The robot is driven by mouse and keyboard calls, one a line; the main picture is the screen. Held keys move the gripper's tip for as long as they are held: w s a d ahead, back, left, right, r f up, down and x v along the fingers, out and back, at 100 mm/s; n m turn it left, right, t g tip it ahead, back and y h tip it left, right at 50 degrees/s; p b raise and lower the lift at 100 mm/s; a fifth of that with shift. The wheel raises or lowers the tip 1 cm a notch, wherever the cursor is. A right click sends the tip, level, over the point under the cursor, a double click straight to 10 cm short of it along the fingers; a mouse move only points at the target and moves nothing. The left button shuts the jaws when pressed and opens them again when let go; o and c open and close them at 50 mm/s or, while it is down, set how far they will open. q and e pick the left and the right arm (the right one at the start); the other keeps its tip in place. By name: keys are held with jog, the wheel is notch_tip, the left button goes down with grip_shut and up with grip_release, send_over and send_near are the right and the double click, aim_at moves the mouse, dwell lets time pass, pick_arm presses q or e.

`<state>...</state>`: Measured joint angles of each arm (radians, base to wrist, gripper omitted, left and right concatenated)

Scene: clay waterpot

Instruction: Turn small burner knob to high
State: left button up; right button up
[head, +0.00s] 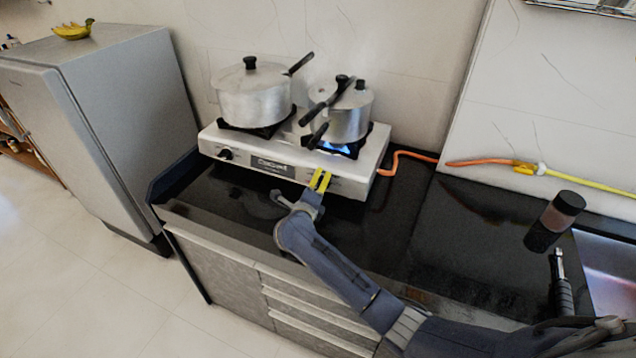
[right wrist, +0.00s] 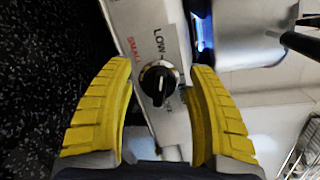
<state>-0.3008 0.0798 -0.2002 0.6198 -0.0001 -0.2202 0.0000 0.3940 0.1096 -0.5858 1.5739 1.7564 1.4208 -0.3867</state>
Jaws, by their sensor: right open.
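The small burner knob (right wrist: 158,83) shows in the right wrist view as a black knob with a light ring on the stove's pale front panel. "LOW" and "SMALL" are printed near it. Its grip bar runs roughly up and down in that picture. My right gripper (right wrist: 162,68) is open, with one yellow finger on each side of the knob and visible gaps between. In the head view my right gripper (head: 320,180) is at the right part of the stove's front and hides this knob. A blue flame (head: 338,147) burns under the smaller pot (head: 350,118). My left gripper is not in view.
The two-burner stove (head: 235,168) stands against the wall on the black counter (head: 215,205). A large lidded pot (head: 252,97) sits on its left burner, above another knob (head: 225,154). An orange hose (head: 400,154) leaves its right side. A pepper mill (head: 562,212) stands farther right.

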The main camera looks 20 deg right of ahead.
jog(key=shift+w+d, duration=0.15)
jog(key=shift+w, duration=0.15)
jog(key=shift+c, duration=0.3)
jog(key=c, duration=1)
